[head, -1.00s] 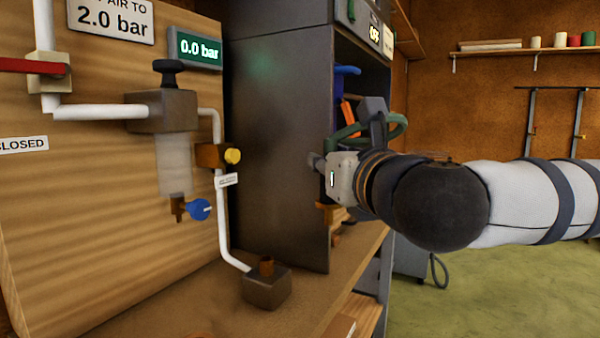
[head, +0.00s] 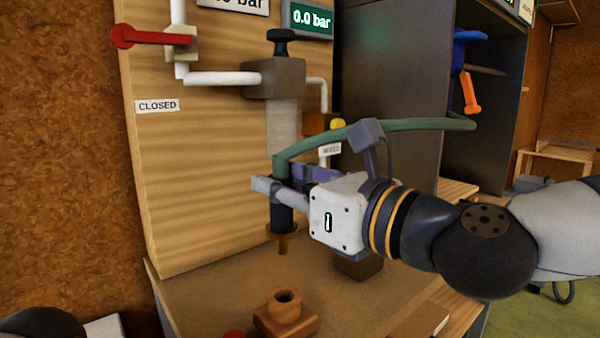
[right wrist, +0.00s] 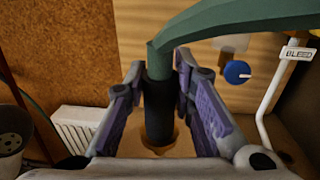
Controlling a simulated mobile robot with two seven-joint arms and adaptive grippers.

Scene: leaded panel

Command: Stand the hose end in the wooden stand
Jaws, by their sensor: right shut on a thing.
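My right gripper (head: 283,186) is shut on the black sleeve of the hose end (head: 282,212), from which the green hose (head: 400,127) arches away to the right. The hose end hangs about upright, with its brass flange and tip pointing down. The wooden stand (head: 284,313), a square block with a round socket on top, sits on the bench. The tip appears above the socket in the picture, clear of it. In the right wrist view the sleeve (right wrist: 159,112) is between both fingers; the stand cannot be made out there. My left gripper is not in view.
A wooden panel (head: 200,215) with white pipes, a red lever (head: 150,39) and a gauge (head: 308,19) reading 0.0 bar stands behind. A dark metal block (head: 358,266) is right of the stand. A red object (head: 234,335) shows at the bench's front. A grey cabinet (head: 390,70) stands right.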

